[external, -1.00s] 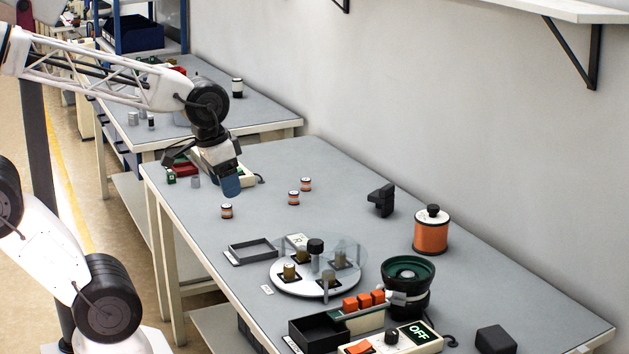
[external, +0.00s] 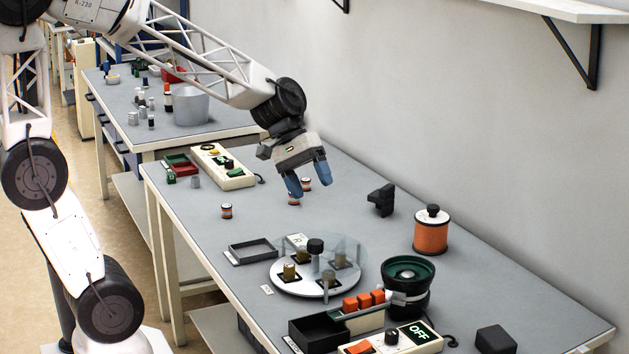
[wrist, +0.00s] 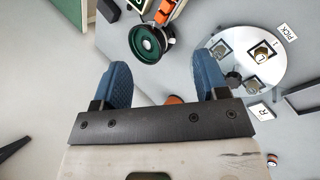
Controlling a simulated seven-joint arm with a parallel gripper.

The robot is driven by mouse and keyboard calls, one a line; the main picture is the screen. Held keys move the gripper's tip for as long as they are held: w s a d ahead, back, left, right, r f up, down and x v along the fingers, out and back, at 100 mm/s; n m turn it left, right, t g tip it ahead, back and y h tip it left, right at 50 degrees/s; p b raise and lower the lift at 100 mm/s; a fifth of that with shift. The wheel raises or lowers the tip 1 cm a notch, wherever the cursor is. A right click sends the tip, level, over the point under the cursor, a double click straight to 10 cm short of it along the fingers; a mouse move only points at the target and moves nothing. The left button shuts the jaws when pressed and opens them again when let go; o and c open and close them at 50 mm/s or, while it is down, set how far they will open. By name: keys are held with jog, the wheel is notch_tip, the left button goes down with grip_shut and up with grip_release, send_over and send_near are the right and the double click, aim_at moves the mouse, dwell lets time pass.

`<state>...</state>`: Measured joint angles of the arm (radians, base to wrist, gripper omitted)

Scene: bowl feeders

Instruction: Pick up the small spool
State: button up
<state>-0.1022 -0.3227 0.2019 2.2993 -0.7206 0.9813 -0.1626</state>
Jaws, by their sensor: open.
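Three small orange spools with white and dark ends are on the table in the external view. One small spool (external: 227,211) stands apart to the left. Another small spool (external: 293,200) is partly hidden behind my left fingertip, and a third small spool (external: 307,184) shows between the fingers. My gripper (external: 311,187) is open with its blue fingers pointing down, apparently above the table. In the wrist view, my gripper (wrist: 161,62) is empty; an orange spool (wrist: 174,100) is partly hidden by the finger mount, and another small spool (wrist: 272,159) is at lower right.
A large orange spool (external: 431,236) and a black bracket (external: 381,200) stand toward the wall. A round disc fixture (external: 290,284), a grey tray (external: 252,251) and a green bowl feeder (external: 408,275) are nearer. A control box (external: 224,167) lies at the far end.

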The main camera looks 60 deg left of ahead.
jog(key=w+a+f+n+t+h, duration=0.1)
jog(key=w+n, duration=0.2)
jog(key=w, duration=0.3)
jog(key=w+f+n+t+h, duration=0.1)
jog(key=w+f+n+h, duration=0.1)
jog(key=w, duration=0.3)
jog(key=n+t, duration=0.9)
jog(key=n, duration=0.7)
send_near(433, 206)
jog(key=shift+w+d+f+y, duration=0.2)
jog(key=shift+w+d, duration=0.15)
jog(key=shift+w, duration=0.1)
jog(key=shift+w+d+f+y, duration=0.15)
jog(key=shift+w+d+y, duration=0.05)
jog(key=shift+w+d, duration=0.2)
jog(key=shift+w, duration=0.1)
jog(key=shift+x, duration=1.2)
jog(key=shift+d, duration=0.1)
jog(key=shift+x, duration=2.55)
